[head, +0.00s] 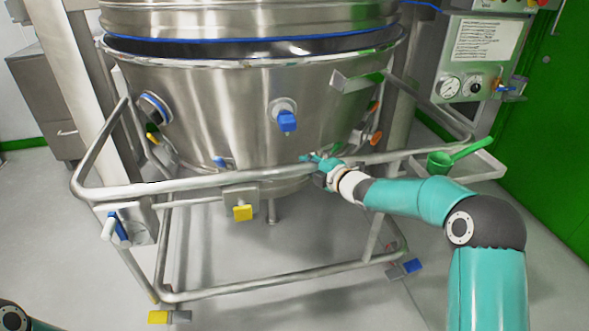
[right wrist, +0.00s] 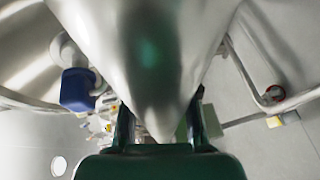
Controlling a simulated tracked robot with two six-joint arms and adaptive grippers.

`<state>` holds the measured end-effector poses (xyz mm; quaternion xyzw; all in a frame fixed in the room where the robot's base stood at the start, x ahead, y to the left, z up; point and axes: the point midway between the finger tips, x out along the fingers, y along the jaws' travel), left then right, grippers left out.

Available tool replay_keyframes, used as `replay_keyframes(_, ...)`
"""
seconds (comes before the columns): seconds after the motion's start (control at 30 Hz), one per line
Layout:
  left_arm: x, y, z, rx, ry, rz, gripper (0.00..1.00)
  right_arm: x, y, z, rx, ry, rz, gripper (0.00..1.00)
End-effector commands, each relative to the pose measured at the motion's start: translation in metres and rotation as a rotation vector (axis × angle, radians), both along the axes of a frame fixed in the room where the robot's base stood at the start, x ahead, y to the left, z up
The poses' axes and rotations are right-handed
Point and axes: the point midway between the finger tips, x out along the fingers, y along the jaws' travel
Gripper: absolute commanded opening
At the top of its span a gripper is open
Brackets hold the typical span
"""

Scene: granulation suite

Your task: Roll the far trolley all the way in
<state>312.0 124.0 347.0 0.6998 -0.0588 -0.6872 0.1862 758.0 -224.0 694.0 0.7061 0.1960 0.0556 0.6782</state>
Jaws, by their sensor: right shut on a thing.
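The trolley is a tubular steel frame (head: 190,187) carrying a large conical steel bowl (head: 225,110). It stands upright on the floor in the middle of the head view. My right gripper (head: 319,163) is shut on the trolley's front push rail, right of its middle. In the right wrist view, the fingers of the right gripper (right wrist: 160,130) sit on both sides of a shiny steel surface that fills the middle. The exact contact is hidden there. My left gripper is out of view; only a bit of my arm shows at the lower left.
A steel upper vessel (head: 240,18) with a blue seal is above the bowl. A gauge panel (head: 475,60) is at the upper right. A green scoop (head: 455,155) lies on a side shelf (head: 483,167). A steel cabinet (head: 45,95) stands left. The floor in front is clear.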

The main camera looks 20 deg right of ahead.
Motion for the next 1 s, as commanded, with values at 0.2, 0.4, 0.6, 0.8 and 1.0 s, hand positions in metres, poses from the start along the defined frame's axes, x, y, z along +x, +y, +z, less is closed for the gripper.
replay_keyframes(0.2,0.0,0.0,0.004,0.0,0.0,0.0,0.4,0.007,-0.023,0.007,0.006,-0.009,-0.035,0.0)
replay_keyframes(0.4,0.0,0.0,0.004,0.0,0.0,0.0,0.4,0.01,-0.02,0.007,0.004,-0.009,-0.031,0.0)
replay_keyframes(0.6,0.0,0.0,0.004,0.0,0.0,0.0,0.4,0.011,-0.017,0.006,0.002,-0.008,-0.027,0.0)
replay_keyframes(0.8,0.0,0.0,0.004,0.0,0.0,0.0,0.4,0.012,-0.014,0.005,0.001,-0.008,-0.023,0.5)
replay_keyframes(1.0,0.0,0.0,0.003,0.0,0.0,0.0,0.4,0.012,-0.011,0.002,0.001,-0.003,-0.017,0.58)
